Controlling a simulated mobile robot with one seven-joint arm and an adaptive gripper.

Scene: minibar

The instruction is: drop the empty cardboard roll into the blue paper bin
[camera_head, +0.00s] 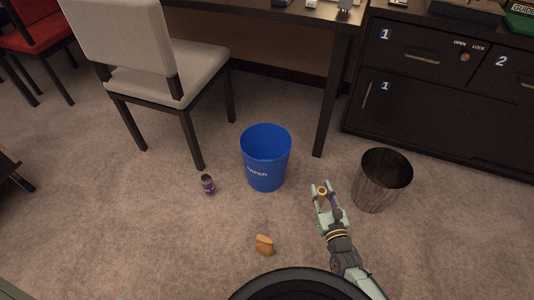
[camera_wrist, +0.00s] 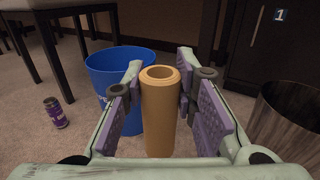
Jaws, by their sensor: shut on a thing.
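The cardboard roll (camera_wrist: 160,115) is a tan, hollow tube, held upright between the two pads of my gripper (camera_wrist: 163,105) in the wrist view. In the head view it is a small orange-brown piece (camera_head: 322,192) in my gripper (camera_head: 324,193). The blue paper bin (camera_head: 266,160), marked "PAPER", stands on the carpet to the left of and beyond my gripper. The bin (camera_wrist: 110,70) also shows behind the roll in the wrist view, partly hidden by my gripper's left finger. The roll is outside the bin.
A dark mesh bin (camera_head: 382,182) stands right of my gripper. A purple can (camera_head: 208,185) stands left of the blue bin, and a tan object (camera_head: 264,245) lies on the carpet. A chair (camera_head: 165,75), desk (camera_head: 270,20) and dark cabinet (camera_head: 440,100) stand behind.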

